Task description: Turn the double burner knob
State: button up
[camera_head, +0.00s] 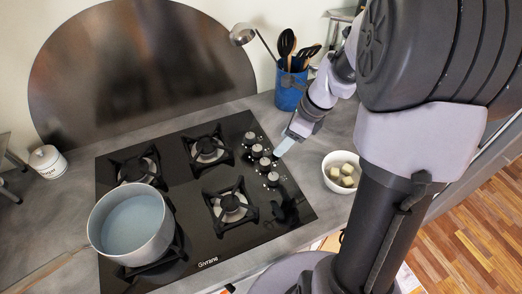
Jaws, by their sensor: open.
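A black gas hob (200,228) is set in the counter. A column of several silver knobs (265,163) runs along its right side; I cannot tell which one is the double burner knob. My gripper (282,147) reaches down from the upper right, just right of and seemingly above the middle knobs. Its pale fingers overlap in this view. It is open with nothing visible in it. I cannot tell whether it touches a knob.
A grey pot (110,240) of bluish liquid stands on the front left burner. A white bowl of pale cubes (331,183) is right of the hob. A blue utensil holder (291,93) stands behind, and a white lidded jar (48,161) stands far left.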

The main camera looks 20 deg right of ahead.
aim_at(265, 161)
jog(key=b+x, duration=0.4)
jog(key=x, duration=0.8)
jog(key=shift+w+f, duration=0.25)
jog(key=shift+r, duration=0.1)
grip_shut()
